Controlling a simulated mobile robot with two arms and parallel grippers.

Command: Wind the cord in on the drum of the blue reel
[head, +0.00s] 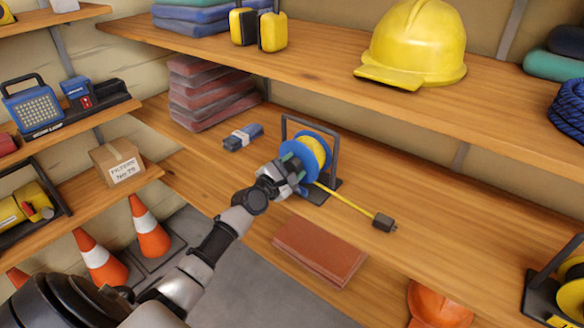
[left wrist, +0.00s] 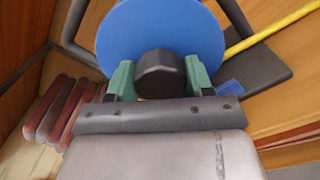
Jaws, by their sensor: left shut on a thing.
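The blue reel (head: 294,158) stands upright in a dark frame on the middle shelf in the head view. Yellow cord shows on its drum (head: 317,151). A straight length of yellow cord (head: 344,201) runs from it to a black plug (head: 384,222) lying on the shelf at the right. My left gripper (head: 290,168) is at the near face of the reel. In the left wrist view its green fingers (left wrist: 160,78) are shut on a black knob (left wrist: 158,70) in front of the blue disc (left wrist: 160,25). My right gripper is not in view.
The upper shelf with a yellow helmet (head: 417,45) overhangs behind.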

